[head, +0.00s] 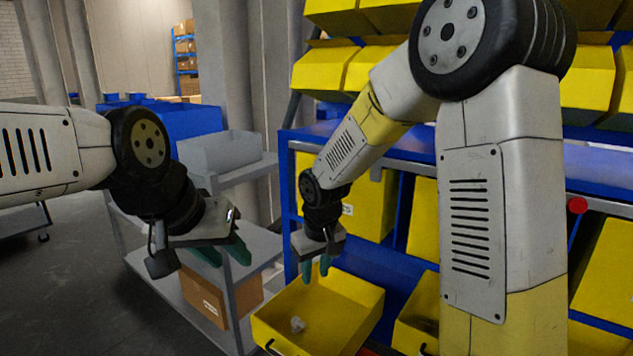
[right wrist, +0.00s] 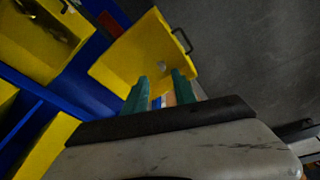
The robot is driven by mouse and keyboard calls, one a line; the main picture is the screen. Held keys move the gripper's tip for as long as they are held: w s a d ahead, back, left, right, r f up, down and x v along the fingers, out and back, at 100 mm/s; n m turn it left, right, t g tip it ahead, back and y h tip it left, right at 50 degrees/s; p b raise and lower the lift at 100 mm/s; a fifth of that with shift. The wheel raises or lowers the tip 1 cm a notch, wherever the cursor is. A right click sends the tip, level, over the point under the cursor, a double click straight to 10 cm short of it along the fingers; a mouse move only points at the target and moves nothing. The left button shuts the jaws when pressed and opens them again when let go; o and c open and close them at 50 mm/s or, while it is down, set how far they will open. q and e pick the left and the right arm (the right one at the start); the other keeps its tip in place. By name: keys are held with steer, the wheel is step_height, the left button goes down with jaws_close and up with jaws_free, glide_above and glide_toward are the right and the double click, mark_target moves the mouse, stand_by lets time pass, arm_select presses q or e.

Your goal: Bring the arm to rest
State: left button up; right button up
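My right gripper (head: 316,270) points down above an open yellow bin (head: 345,310). Its two green fingers stand apart, and I see nothing held between them. The right wrist view also shows the fingers of this gripper (right wrist: 161,92) apart, with the yellow bin (right wrist: 125,55) beyond them. A small pale lump (head: 297,324) lies in that bin. My left gripper (head: 225,252) hangs at the left in front of a grey shelf cart. Its green fingers look apart and empty.
The grey cart (head: 262,240) holds a grey bin (head: 220,150) and a cardboard box (head: 238,296). A blue rack (head: 290,200) with several yellow bins fills the right side. A red knob (head: 577,205) is on the rack's rail. Dark floor (head: 70,270) is open at the left.

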steer(key=s+d+r+m+t+y, duration=0.1)
steer(key=s+d+r+m+t, duration=0.2)
steer(key=s+d+r, duration=1.1)
steer(key=s+r+m, duration=0.2)
steer(key=s, duration=0.1)
steer(key=shift+s+d+r+t, duration=0.2)
steer(key=shift+d+t, duration=0.1)
